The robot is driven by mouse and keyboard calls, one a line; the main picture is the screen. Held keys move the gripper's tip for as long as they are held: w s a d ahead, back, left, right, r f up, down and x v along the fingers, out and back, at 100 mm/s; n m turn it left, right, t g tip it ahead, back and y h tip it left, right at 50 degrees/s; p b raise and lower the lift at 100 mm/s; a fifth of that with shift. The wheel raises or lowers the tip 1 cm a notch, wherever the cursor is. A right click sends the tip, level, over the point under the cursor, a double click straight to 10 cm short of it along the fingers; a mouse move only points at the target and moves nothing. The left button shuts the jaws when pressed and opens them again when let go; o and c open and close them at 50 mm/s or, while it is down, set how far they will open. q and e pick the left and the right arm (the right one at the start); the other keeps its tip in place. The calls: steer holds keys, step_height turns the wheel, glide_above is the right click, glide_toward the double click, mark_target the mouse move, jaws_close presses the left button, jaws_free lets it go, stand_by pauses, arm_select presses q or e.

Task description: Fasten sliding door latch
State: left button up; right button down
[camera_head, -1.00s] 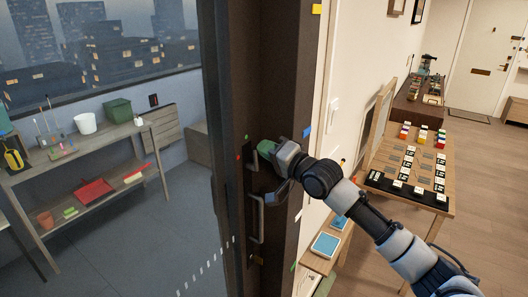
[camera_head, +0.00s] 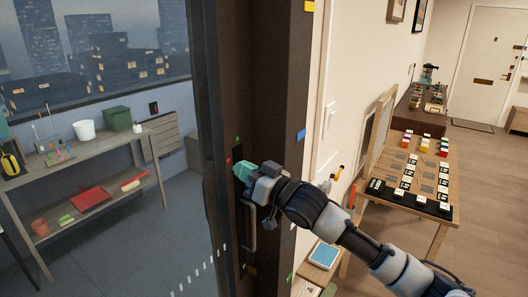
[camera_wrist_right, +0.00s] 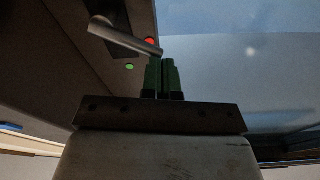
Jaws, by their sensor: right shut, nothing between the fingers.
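The sliding door has a dark frame (camera_head: 213,120) around glass. Its latch lever (camera_wrist_right: 125,36) shows in the right wrist view as a grey bar, pivoting at a dark plate beside a red dot and a green dot. My right gripper (camera_head: 243,170) is at the door edge, and its teal fingers hide most of the latch in the head view. In the wrist view the green fingers (camera_wrist_right: 163,76) are together and empty, close to the lever's free end; I cannot tell whether they touch. A teal tip (camera_head: 3,128) at the left picture edge may be my left gripper.
A vertical pull handle (camera_head: 251,228) is below my right gripper on the door. Shelves (camera_head: 95,150) stand behind the glass. To the right are a wall with a light switch (camera_head: 331,112) and a table (camera_head: 438,232) with small blocks. Open floor lies beyond it.

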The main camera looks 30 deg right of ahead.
arm_select(q)
steer(key=shift+d+f+b, duration=0.1)
steer(key=shift+f+b, duration=0.2)
steer(key=shift+f, duration=0.1)
arm_select(e)
steer(key=n, duration=0.2)
steer(key=a+f+n, duration=0.1)
steer(key=shift+s+f+n+y, duration=0.1)
steer(key=shift+f+n+y, duration=0.2)
steer(key=shift+n, duration=0.1)
arm_select(q)
steer(key=shift+w, duration=0.1)
steer(key=shift+d, duration=0.2)
stand_by(0.3)
